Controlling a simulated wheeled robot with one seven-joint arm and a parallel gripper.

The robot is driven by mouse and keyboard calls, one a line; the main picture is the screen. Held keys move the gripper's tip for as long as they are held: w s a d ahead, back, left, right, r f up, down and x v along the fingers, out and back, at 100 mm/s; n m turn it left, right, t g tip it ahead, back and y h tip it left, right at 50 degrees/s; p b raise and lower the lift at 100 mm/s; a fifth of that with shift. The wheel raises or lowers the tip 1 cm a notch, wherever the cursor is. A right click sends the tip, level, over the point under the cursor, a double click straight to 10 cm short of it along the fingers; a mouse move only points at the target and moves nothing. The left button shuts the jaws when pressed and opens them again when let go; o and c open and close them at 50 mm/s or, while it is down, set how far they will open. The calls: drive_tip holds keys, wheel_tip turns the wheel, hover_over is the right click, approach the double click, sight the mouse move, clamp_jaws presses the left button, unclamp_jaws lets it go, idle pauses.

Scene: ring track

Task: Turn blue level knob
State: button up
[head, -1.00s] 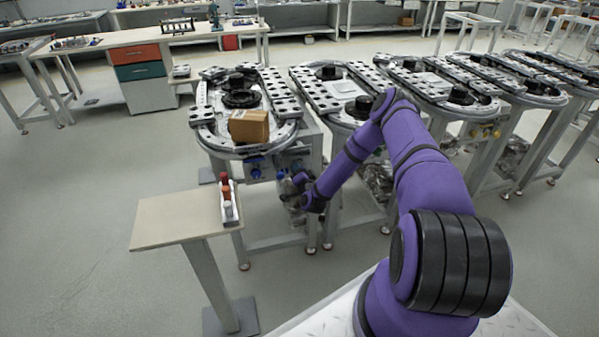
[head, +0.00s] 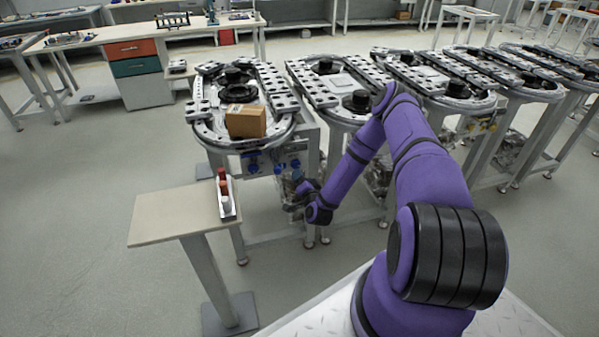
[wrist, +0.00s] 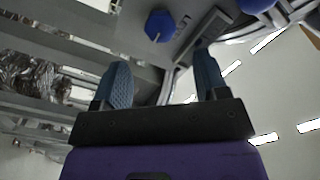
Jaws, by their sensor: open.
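In the wrist view a blue faceted knob (wrist: 160,26) with a light mark sits on a grey panel, beyond my fingertips. A second blue knob (wrist: 257,4) is cut off by the top edge. My gripper (wrist: 163,72) is open, with nothing between its two blue-grey fingers, and it is apart from the knob. In the head view blue knobs (head: 251,167) show on the front panel under the nearest ring track (head: 215,140). My gripper (head: 290,184) is low in front of this panel, small and partly hidden by my wrist.
A cardboard box (head: 245,122) sits on the near track. A small side table (head: 165,216) with a white tray (head: 226,205) of red-topped items stands to the left. More ring tracks (head: 450,95) line the right. Floor at the left is open.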

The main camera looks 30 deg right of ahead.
drive_tip(key=shift+v, duration=1.35)
